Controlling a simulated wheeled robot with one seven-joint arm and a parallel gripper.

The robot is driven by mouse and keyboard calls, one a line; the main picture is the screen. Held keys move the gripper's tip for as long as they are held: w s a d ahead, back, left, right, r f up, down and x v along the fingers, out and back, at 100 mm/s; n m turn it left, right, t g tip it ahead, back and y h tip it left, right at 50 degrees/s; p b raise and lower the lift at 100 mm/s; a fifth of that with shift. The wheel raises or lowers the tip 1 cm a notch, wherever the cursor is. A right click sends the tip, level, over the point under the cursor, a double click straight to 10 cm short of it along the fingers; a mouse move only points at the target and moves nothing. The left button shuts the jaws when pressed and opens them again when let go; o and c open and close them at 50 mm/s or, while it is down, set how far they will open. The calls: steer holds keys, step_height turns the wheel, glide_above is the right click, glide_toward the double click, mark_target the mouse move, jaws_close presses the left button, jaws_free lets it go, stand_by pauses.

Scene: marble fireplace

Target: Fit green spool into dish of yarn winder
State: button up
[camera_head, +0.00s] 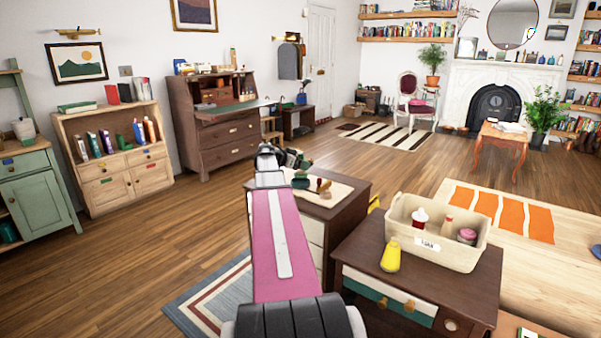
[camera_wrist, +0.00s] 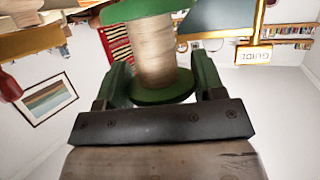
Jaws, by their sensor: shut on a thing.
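The green spool (camera_wrist: 160,55), with green flanges and beige thread wound around it, sits between the fingers of my gripper (camera_wrist: 162,85) in the wrist view. My gripper is shut on it. In the head view my gripper (camera_head: 272,156) is at the end of my pink arm, over the far side of a small dark cabinet with a cream mat. Green and wooden parts (camera_head: 300,181) stand on that mat; I cannot tell whether they are the yarn winder. A brass piece labelled GUIDE (camera_wrist: 253,55) is close by in the wrist view. I cannot make out the dish.
The cream mat (camera_head: 340,197) covers part of the cabinet top. A light wooden table (camera_head: 545,275) is at right. Floor is free at left.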

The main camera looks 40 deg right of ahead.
mark_target(301, 171)
steer(key=shift+f, duration=1.9)
steer(key=shift+f, duration=0.1)
steer(key=o, duration=0.9)
steer(key=shift+o, duration=0.2)
